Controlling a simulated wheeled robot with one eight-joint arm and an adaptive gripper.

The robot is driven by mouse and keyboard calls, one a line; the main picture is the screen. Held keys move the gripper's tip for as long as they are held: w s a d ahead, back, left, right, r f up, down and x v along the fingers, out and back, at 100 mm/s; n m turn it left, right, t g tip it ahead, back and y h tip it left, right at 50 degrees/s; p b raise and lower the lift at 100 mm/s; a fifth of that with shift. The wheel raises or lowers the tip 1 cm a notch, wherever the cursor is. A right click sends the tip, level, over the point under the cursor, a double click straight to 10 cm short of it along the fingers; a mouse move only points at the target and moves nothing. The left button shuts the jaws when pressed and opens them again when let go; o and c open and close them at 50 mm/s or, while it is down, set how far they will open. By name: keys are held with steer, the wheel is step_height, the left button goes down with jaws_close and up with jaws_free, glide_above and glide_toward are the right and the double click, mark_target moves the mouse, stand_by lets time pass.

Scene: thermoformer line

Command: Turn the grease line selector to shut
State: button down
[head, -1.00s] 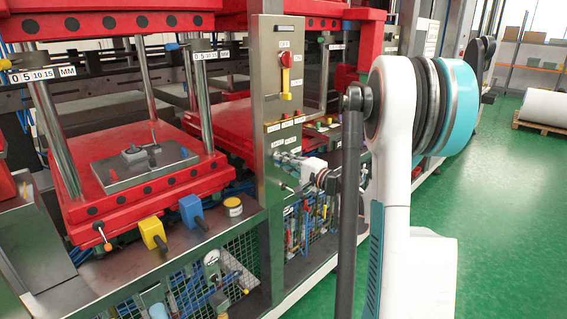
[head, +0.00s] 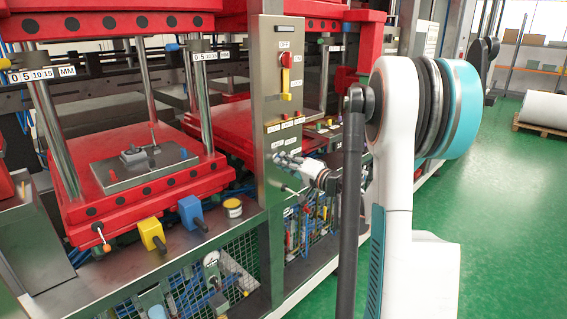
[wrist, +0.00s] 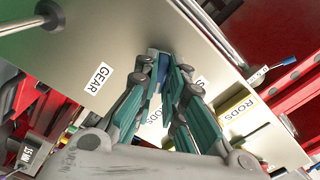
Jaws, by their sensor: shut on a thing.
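The grease line selector is on the steel control column (head: 266,100), mostly hidden by my fingers. In the wrist view its panel (wrist: 85,75) carries a GEAR label (wrist: 103,78), a RODS label (wrist: 237,110) and a partly covered label starting with S (wrist: 201,81). My gripper (wrist: 164,65) has teal-padded fingers and is shut on a small blue piece, apparently the selector's handle (wrist: 155,74). The selector's exact pointing is hidden. In the head view my gripper (head: 288,158) reaches the column's side below a row of labelled buttons.
A red and yellow switch (head: 285,76) sits higher on the column. A small lever (head: 290,190) sticks out just below my gripper. Yellow (head: 151,232) and blue (head: 190,210) boxes stand on the ledge at left.

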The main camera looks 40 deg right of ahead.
steer(key=n, duration=0.4)
steer(key=shift+n+b, duration=0.3)
steer(key=shift+n, duration=0.1)
steer(key=n, duration=0.4)
steer(key=shift+n, duration=0.4)
steer(key=shift+b, duration=0.3)
steer(key=shift+n, duration=1.1)
steer(key=c, duration=1.6)
jaws_free()
